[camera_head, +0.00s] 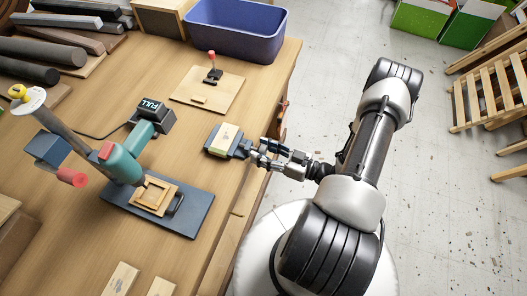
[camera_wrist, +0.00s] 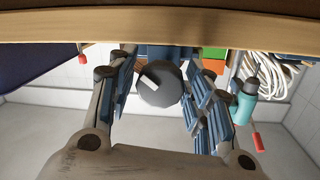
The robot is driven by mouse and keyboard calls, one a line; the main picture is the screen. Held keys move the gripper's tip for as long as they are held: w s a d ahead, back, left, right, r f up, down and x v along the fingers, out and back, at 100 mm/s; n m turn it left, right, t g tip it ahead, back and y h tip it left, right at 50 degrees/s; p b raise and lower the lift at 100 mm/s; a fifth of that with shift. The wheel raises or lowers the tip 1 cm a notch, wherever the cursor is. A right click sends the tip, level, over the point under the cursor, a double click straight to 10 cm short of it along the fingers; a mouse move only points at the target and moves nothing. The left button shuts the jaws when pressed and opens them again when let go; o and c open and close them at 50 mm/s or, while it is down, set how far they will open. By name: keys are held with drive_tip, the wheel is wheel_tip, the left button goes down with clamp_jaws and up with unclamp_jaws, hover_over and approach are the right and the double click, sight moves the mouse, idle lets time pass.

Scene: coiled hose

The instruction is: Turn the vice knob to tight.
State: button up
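The vice (camera_head: 243,146) is a dark blue body at the bench's right edge, with a pale yellow-green block (camera_head: 226,138) on it. In the head view my gripper (camera_head: 262,154) reaches in from the right, close against the vice's front side, and hides the knob there. In the wrist view the knob (camera_wrist: 158,92) is a dark grey disc with a white pointer mark slanting to the upper left. My gripper (camera_wrist: 160,90) is open, with its blue-padded fingers on both sides of the knob. Gaps show between fingers and knob. I see no tight label.
The bench (camera_head: 262,95) carries a teal drill press (camera_head: 122,160) on a dark plate, a small lever board (camera_head: 207,88) and a blue bin (camera_head: 235,32). A pale coiled hose (camera_wrist: 268,72) and a teal bottle-like object (camera_wrist: 243,103) show at right.

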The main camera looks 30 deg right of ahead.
drive_tip(key=shift+o, duration=1)
drive_tip(key=shift+a, duration=0.1)
